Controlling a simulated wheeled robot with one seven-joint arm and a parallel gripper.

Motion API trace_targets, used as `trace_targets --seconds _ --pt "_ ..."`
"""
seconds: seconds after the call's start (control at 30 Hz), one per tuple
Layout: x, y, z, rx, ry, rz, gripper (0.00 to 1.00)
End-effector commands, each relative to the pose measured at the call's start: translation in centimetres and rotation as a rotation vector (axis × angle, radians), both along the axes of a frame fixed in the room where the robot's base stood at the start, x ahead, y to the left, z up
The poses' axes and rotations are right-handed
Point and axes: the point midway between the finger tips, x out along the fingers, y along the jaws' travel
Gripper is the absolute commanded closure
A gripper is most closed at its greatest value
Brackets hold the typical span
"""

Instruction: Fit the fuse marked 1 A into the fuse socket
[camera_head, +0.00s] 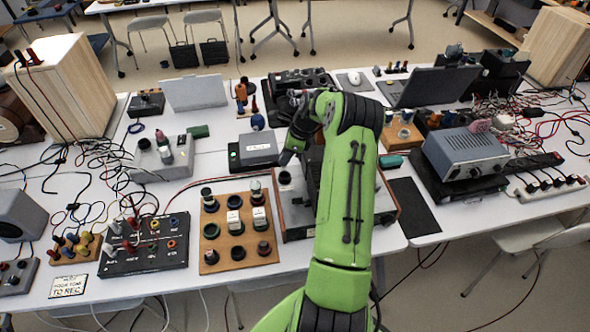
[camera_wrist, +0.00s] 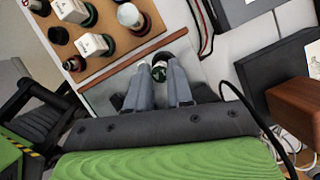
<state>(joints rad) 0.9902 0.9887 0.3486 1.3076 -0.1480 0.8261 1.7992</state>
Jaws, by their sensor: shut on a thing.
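My gripper (camera_wrist: 160,82) is shut on a small fuse (camera_wrist: 159,72) with a pale end and a dark green band; its marking is not readable. In the head view my gripper (camera_head: 288,156) hangs over the left part of a wood-sided device, its fingertips partly hidden by my wrist. A dark round fitting (camera_head: 285,177), likely the fuse socket, stands on that device just below the gripper. I cannot tell whether the held fuse touches the socket.
A wooden board (camera_head: 210,262) with several dark round holders, fuses and white label blocks lies left of the device. A grey box (camera_head: 258,149) stands behind the gripper. A black panel with coloured jacks (camera_head: 145,260) is farther left. Cables run across the table's left side.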

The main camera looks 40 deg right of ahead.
Motion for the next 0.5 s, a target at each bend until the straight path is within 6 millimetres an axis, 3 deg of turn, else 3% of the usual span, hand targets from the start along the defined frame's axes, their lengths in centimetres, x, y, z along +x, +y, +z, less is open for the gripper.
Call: trace_targets --seconds 0.3,0.5 --pt "0.0 0.0 -5.1 0.000 0.000 0.002 1.00" --pt "0.0 -0.1 -5.3 -0.003 -0.002 0.003 1.00"
